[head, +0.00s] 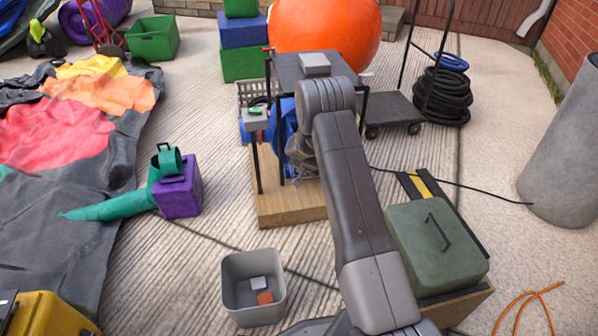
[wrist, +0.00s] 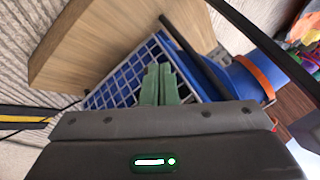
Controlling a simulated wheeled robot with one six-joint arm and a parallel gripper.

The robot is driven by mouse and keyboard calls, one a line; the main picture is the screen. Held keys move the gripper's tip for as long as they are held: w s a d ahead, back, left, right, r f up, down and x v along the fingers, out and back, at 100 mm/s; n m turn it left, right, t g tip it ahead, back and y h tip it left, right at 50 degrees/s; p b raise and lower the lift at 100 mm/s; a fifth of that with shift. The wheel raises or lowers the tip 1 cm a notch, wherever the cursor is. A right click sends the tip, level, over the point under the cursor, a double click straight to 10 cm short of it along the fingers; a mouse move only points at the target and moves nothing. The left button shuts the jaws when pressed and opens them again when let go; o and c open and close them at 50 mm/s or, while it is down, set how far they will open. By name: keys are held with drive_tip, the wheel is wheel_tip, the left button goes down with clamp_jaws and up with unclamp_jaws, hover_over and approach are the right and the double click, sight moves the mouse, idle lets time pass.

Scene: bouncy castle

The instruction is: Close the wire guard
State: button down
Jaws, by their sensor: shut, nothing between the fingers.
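The wire guard (wrist: 125,78) is a pale grid in front of the blue blower (wrist: 180,62) in the wrist view. A wire mesh also shows in the head view (head: 247,92), left of the black frame. My gripper (wrist: 159,68) has its green fingers together, with nothing between them. The fingers overlap the grid in the wrist view; I cannot tell whether they touch it. The blower also shows in the head view (head: 285,120), mostly hidden behind my arm and the frame. How far the guard stands from the blower's side is unclear.
The blower sits on a wooden platform (head: 272,206) under a black frame with a dark top (head: 290,66). A grey bin (head: 235,271), purple block (head: 181,190) and green box (head: 430,245) stand around it. A black cable (head: 480,192) crosses the floor at right.

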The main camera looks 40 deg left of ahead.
drive_tip(key=s+r+p, duration=0.4)
drive_tip(key=s+r, duration=0.2)
drive_tip(key=r, duration=0.2)
drive_tip(key=shift+a+f, duration=0.1)
